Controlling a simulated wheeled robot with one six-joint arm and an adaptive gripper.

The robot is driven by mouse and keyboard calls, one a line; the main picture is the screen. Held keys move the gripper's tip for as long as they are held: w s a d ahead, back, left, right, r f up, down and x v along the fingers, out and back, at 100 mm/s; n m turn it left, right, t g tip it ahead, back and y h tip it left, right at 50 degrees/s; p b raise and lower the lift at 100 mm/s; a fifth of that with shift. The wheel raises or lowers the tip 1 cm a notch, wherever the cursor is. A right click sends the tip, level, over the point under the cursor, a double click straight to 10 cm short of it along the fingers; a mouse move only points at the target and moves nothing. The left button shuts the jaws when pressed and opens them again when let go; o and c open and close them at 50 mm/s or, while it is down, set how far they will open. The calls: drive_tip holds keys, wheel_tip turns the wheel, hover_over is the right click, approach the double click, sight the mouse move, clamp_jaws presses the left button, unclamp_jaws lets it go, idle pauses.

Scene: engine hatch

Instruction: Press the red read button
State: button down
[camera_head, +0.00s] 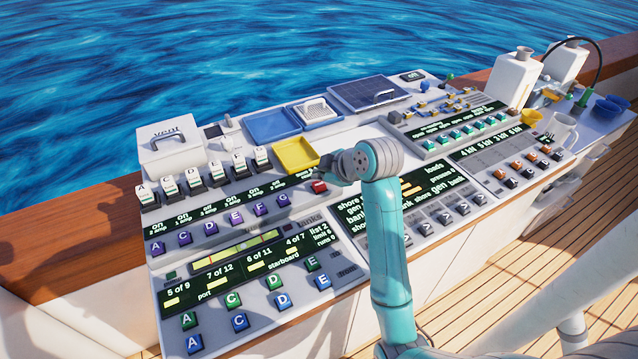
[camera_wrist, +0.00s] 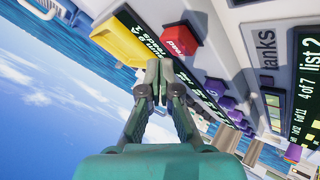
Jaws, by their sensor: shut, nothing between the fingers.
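The red read button (camera_head: 319,187) sits on the console in the head view, just right of the row of purple keys. In the wrist view the red button (camera_wrist: 183,42) shows its label, ahead of the fingers and a little to the right. My gripper (camera_head: 324,171) is just above the button in the head view. In the wrist view my gripper (camera_wrist: 159,82) has its dark fingers together with nothing between them. The button's face looks uncovered in the wrist view. A gap seems to lie between the fingertips and the button.
A yellow tray (camera_head: 295,154) lies close to my gripper, behind the button. Purple keys (camera_head: 233,219) run to the left. A dark display (camera_head: 352,213) saying shore, gen and bank is at the right. Blue trays (camera_head: 272,125) and a solar panel (camera_head: 368,92) lie farther back.

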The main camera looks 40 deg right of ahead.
drive_tip(key=shift+r, duration=2.5)
wheel_tip(320, 180, up, 7)
hover_over(320, 185)
